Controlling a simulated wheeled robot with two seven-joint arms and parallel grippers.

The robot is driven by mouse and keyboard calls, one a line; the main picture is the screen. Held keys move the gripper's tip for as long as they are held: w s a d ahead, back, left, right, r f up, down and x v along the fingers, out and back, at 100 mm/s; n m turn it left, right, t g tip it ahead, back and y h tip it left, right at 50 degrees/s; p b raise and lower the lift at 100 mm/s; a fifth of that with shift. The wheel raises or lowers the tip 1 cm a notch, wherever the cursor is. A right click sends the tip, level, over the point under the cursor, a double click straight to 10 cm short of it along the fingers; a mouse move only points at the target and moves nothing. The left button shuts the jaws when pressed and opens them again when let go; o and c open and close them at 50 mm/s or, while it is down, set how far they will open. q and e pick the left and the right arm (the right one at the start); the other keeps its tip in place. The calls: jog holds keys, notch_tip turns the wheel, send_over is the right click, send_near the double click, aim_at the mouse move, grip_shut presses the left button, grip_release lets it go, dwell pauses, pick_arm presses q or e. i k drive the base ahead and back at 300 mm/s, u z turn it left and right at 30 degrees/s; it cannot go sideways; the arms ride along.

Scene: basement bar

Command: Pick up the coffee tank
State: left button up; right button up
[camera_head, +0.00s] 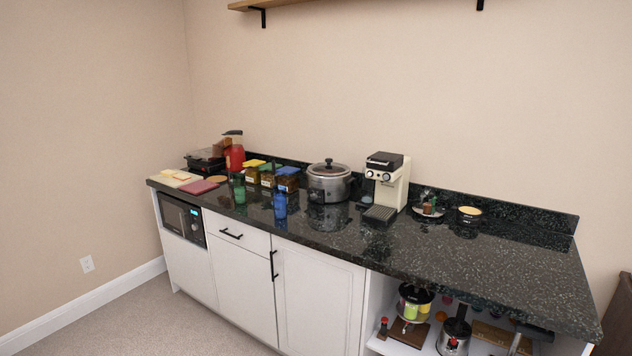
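I cannot tell for certain which thing is the coffee tank. A cream and black coffee machine (388,184) stands upright on the dark counter, right of centre. A steel pot-like container with a black top (453,335) stands on the shelf below the counter. Several jars with coloured lids, among them one with a blue lid (288,179), stand left of the steel slow cooker (329,184). Neither of my grippers can be made out in the head view.
The black speckled counter (490,270) has free room at its right. A small plate with items (428,209) and a yellow-topped bowl (469,213) stand near the wall. A red bottle (235,155) and cutting boards are at left. The lower shelf is crowded.

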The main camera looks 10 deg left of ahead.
aim_at(367, 184)
jog(key=u, duration=1.15)
jog(key=i, duration=1.4)
jog(key=u, duration=0.35)
jog(key=i, duration=1.6)
jog(key=z, duration=1.7)
jog(key=i, duration=0.55)
jog(key=z, duration=0.55)
